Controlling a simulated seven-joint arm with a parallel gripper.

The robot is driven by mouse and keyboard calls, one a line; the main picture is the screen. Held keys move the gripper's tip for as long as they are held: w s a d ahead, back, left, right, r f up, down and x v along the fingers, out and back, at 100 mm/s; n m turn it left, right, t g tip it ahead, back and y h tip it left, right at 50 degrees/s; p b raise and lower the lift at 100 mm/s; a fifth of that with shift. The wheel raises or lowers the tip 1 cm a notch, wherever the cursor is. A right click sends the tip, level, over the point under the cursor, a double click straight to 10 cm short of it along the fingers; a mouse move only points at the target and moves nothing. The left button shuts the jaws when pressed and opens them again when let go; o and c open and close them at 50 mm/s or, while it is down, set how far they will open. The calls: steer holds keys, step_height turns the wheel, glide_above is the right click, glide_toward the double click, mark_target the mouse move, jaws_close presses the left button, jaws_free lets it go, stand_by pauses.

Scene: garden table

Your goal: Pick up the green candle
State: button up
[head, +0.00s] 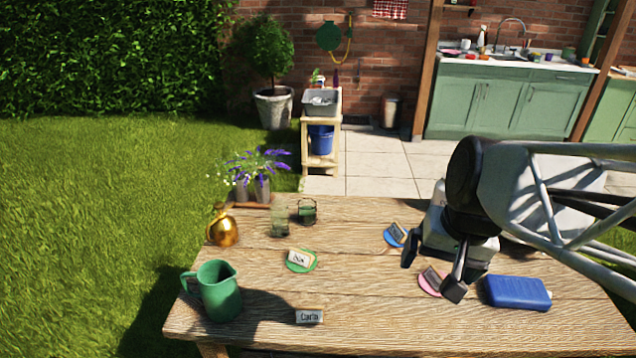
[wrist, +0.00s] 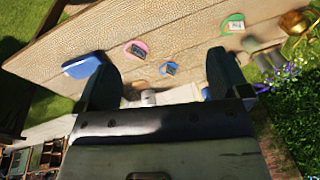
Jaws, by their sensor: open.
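A small dark green glass jar (head: 307,212), which looks like the green candle, stands towards the back of the wooden table, left of its middle. A paler clear-green glass (head: 280,222) stands just to its left. I cannot clearly make out a wick. My gripper (head: 433,266) is open and empty over the right part of the table, well to the right of the jar, near the pink and blue coasters. In the wrist view both fingers of my gripper (wrist: 162,80) are spread with nothing between them.
A green jug (head: 218,291), gold watering can (head: 223,228) and flower pots (head: 262,190) stand on the left. Coasters in green (head: 301,267), blue (head: 390,240) and pink (head: 427,283) lie about. A blue box (head: 517,293) lies at right, a name card (head: 309,317) in front.

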steer(key=w+a+f+m+g+y, duration=0.2)
steer(key=w+a+m+y, duration=0.35)
steer(key=w, duration=0.85)
steer(key=w+a+f+m+y, duration=0.1)
steer(key=w+a+f+m, duration=0.25)
steer(key=w, duration=0.45)
steer(key=w+a+f+m+y, duration=0.2)
steer(key=w+a+f, duration=0.1)
steer(key=w+f, duration=0.3)
steer(key=w+a+f+m+y, duration=0.1)
steer(key=w+a+f+m, duration=0.2)
steer(key=w, duration=0.6)
steer(key=m+t+y, duration=0.2)
steer(key=m+t, duration=0.1)
steer(key=m, duration=0.1)
glide_toward(307, 206)
steer(key=shift+s+a+r, duration=0.8)
steer(key=shift+a, duration=0.1)
steer(key=shift+x, duration=1.2)
steer(key=shift+f, duration=0.1)
steer(key=shift+s+x, duration=0.15)
steer(key=shift+x, duration=1.15)
steer(key=shift+s+x, duration=0.1)
steer(key=shift+x, duration=1.2)
